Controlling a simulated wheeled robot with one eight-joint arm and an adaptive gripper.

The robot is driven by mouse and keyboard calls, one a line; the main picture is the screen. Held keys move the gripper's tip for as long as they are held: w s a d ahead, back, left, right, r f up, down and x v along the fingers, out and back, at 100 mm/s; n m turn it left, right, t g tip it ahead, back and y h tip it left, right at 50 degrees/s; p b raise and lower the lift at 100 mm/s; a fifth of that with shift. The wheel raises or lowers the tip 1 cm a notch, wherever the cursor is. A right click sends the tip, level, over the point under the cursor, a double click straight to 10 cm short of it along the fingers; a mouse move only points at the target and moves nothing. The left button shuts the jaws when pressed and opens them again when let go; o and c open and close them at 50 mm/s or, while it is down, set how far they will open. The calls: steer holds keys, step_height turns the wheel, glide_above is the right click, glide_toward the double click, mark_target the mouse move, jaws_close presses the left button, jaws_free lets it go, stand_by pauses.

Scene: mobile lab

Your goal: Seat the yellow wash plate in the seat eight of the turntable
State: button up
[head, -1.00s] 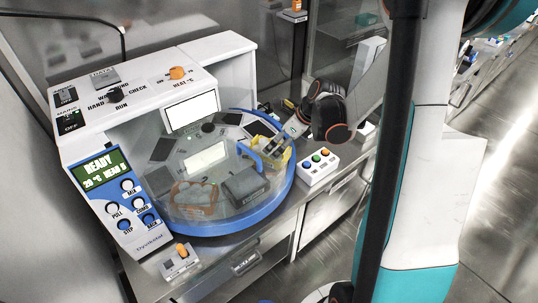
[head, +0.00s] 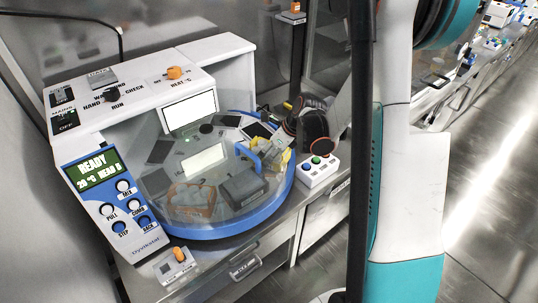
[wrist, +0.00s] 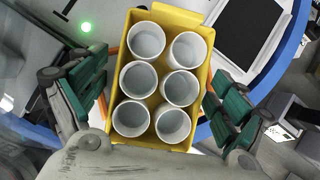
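The yellow wash plate (wrist: 198,132) is a yellow tray with several white round cups, in the middle of the wrist view. In the head view the plate (head: 286,160) shows only in part at the right side of the turntable (head: 240,228), behind my gripper. My gripper (wrist: 155,98) has one teal-padded finger on each side of the plate. The fingers look spread, with small gaps to the plate's sides. Orange lines show beside the plate at the seat. I cannot tell whether the plate lies flat in the seat. In the head view my gripper (head: 272,150) is small and partly hidden.
The white machine's screen (head: 97,172) reads READY. The turntable also carries a dark grey block (head: 243,189), an orange-edged holder (head: 192,200) and dark pads. A button box (head: 317,172) stands close on the right; an orange-knob box (head: 176,267) sits in front.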

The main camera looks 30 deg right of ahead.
steer(key=c, duration=0.8)
steer(key=shift+c, duration=0.3)
